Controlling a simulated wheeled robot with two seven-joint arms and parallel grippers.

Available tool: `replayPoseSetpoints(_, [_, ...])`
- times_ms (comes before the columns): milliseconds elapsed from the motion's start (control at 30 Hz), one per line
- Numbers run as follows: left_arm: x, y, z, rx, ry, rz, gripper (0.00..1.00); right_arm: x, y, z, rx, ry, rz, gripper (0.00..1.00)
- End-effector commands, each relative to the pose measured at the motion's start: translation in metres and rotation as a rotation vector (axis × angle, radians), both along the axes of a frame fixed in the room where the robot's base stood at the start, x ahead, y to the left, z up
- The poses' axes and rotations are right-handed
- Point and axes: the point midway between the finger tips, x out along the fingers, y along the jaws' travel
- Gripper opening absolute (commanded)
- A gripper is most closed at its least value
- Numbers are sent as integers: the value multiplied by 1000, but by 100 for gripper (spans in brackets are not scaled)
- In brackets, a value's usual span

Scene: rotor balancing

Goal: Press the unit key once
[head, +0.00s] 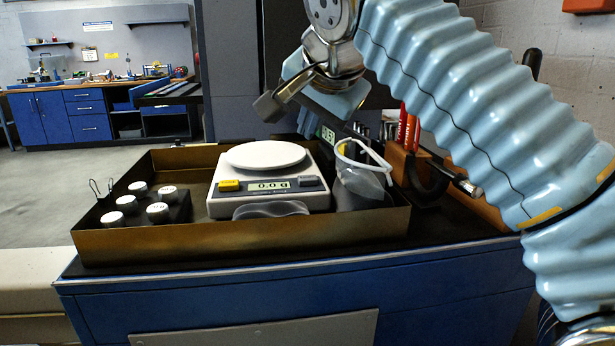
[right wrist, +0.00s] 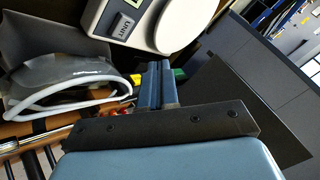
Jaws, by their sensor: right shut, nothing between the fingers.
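The unit key is a grey key on the front right of the white scale (head: 300,195), beside its lit display (head: 269,186), which reads about 0.0. In the head view the unit key (head: 308,181) is uncovered. In the right wrist view the key (right wrist: 123,22) carries the word UNIT and lies up and left of the fingers. My right gripper (right wrist: 160,70) is shut and empty. In the head view it hangs behind and above the scale's right side, apart from the key, with its fingertips hard to make out. My left gripper is not in view.
A yellow key (head: 229,185) is left of the display.

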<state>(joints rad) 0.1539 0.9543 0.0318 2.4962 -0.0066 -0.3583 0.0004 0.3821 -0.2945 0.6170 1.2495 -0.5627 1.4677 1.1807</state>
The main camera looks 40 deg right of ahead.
Motion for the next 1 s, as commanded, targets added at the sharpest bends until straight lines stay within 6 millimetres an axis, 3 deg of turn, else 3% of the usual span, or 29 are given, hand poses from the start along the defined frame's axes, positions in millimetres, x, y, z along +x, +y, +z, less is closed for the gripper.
replayPoseSetpoints(100, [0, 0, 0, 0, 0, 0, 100, -1, 0, -17, -1, 0, 1, 0])
replayPoseSetpoints(167, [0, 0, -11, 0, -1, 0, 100, 0, 0, -30, 0, -1, 1, 0])
replayPoseSetpoints(300, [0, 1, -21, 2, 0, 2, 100, 0, 0, -41, 0, 0, 2, 0])
replayPoseSetpoints(1000, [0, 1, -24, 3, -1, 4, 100, 0, 0, -44, 0, -1, 1, 0])
